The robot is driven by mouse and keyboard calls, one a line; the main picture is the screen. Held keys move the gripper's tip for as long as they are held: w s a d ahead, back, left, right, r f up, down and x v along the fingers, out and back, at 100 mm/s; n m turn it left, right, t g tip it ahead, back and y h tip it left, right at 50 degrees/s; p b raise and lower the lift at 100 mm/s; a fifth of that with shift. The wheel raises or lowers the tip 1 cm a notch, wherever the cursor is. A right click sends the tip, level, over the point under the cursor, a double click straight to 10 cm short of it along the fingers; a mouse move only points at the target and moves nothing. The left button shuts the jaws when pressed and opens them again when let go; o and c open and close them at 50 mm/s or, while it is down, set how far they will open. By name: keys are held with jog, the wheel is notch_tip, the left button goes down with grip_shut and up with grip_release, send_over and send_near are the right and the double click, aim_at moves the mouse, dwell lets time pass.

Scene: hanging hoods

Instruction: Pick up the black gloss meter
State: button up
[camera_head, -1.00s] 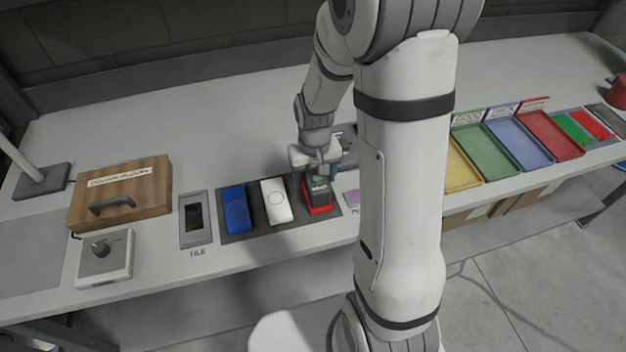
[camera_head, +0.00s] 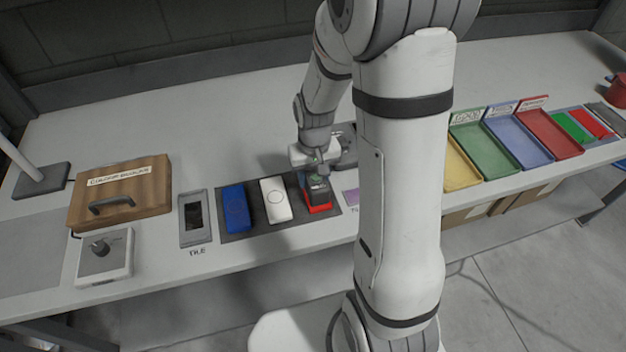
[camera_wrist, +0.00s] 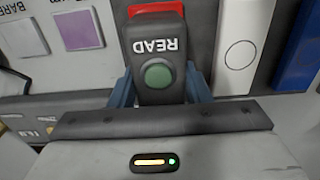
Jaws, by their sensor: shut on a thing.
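The black gloss meter (camera_head: 318,190) is a dark block with a green button, and it stands on a red hood (camera_head: 318,209) at the right end of the dark mat. In the wrist view the meter (camera_wrist: 157,45) shows "READ" lettering above its round green button. My gripper (camera_wrist: 160,88) has its blue-grey fingers on either side of the meter, shut on it. In the head view my gripper (camera_head: 312,172) is at the meter's far side. Whether the meter touches the red hood cannot be told.
A white hood (camera_head: 276,200) and a blue hood (camera_head: 237,208) lie left of the meter on the mat (camera_head: 256,230). A wooden box (camera_head: 120,192) and a knob unit (camera_head: 104,257) stand further left. Coloured trays (camera_head: 486,150) stand at right.

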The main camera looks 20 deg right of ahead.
aim_at(314, 174)
grip_shut()
jog(key=shift+w+r, duration=0.1)
jog(key=shift+r, duration=0.2)
notch_tip(314, 174, up, 9)
jog(key=shift+r, duration=0.25)
dwell(0.6)
